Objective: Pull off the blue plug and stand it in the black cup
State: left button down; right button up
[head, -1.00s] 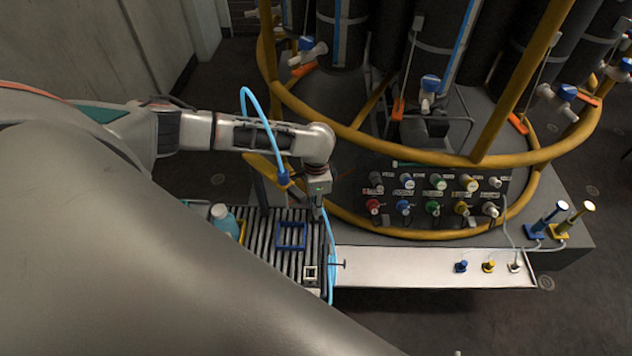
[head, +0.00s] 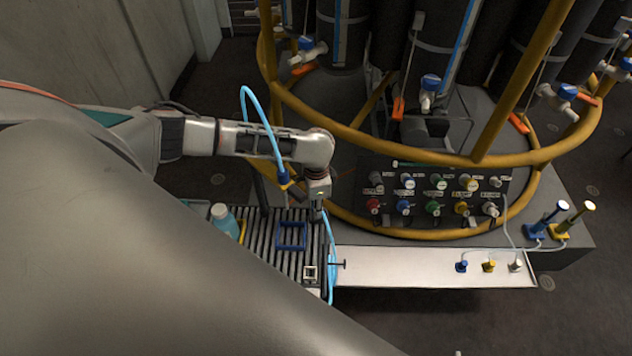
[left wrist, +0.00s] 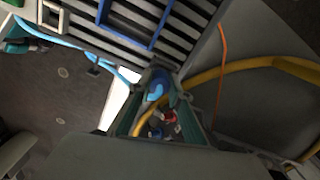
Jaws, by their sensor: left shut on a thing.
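My left gripper (head: 318,212) points down over the right edge of the slatted bench and is shut. In the left wrist view a blue plug (left wrist: 158,84) shows between the fingers of the left gripper (left wrist: 152,108), which partly hide it. A light-blue hose (head: 331,260) hangs just below the gripper; in the wrist view the hose (left wrist: 105,65) runs toward the plug. I cannot tell whether the plug is still seated on anything. I cannot pick out the black cup for certain. My right gripper is not in view.
A slatted bench (head: 270,243) carries a blue frame (head: 292,236) and a pale-blue bottle (head: 222,216). A knob panel (head: 384,194) and a yellow ring rail (head: 410,155) stand to the right. The white shelf (head: 400,265) is bare in its middle, with several small fittings at its right.

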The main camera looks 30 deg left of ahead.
pick_arm(q)
jog(key=shift+f, duration=0.2)
jog(key=shift+f, duration=0.6)
jog(key=shift+s, duration=0.1)
jog(key=shift+r, duration=1.8)
